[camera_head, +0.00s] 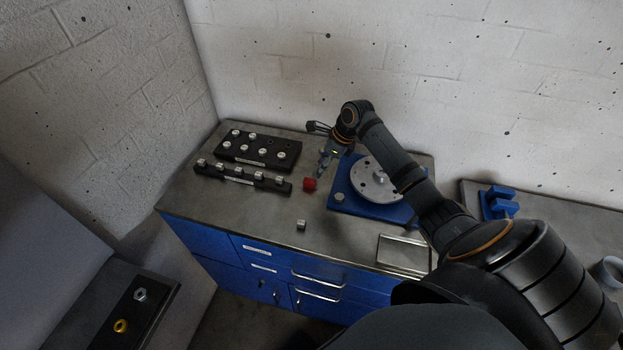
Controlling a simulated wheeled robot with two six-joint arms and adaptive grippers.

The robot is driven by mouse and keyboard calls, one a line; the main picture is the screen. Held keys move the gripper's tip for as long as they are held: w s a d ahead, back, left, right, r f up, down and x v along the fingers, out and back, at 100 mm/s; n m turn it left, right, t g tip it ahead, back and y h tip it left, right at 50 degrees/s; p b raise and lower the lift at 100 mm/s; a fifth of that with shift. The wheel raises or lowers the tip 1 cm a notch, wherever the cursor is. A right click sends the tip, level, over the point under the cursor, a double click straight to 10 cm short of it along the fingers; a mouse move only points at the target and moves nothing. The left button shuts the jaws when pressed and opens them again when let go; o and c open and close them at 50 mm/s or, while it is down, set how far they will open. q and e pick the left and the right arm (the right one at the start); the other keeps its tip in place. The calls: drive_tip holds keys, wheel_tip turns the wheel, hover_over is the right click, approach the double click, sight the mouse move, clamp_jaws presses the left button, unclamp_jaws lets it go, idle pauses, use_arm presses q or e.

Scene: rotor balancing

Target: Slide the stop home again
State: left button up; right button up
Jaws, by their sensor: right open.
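A small red block (309,184), which looks like the stop, sits on the worktop just left of the blue base plate (344,210). A round grey rotor disc (366,186) with holes and a central hub lies on that plate, partly hidden behind my right arm. My right gripper (321,171) is open, pointing down, just above and behind the red block at the plate's left edge. I cannot tell whether a finger touches the block. My left gripper is not in view.
Two black racks (225,152) with silver pieces stand at the left of the worktop. A small metal cube (301,225) lies near the front. A silver tray (404,266) is at the front right. A blue fixture (497,203) stands on the right-hand bench. The front left worktop is clear.

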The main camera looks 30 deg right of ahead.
sight(310, 181)
drive_tip(key=x, duration=0.8)
drive_tip(key=shift+a+f+p, duration=0.1)
drive_tip(key=shift+f+p, duration=0.25)
drive_tip(key=shift+w, duration=0.1)
clamp_jaws()
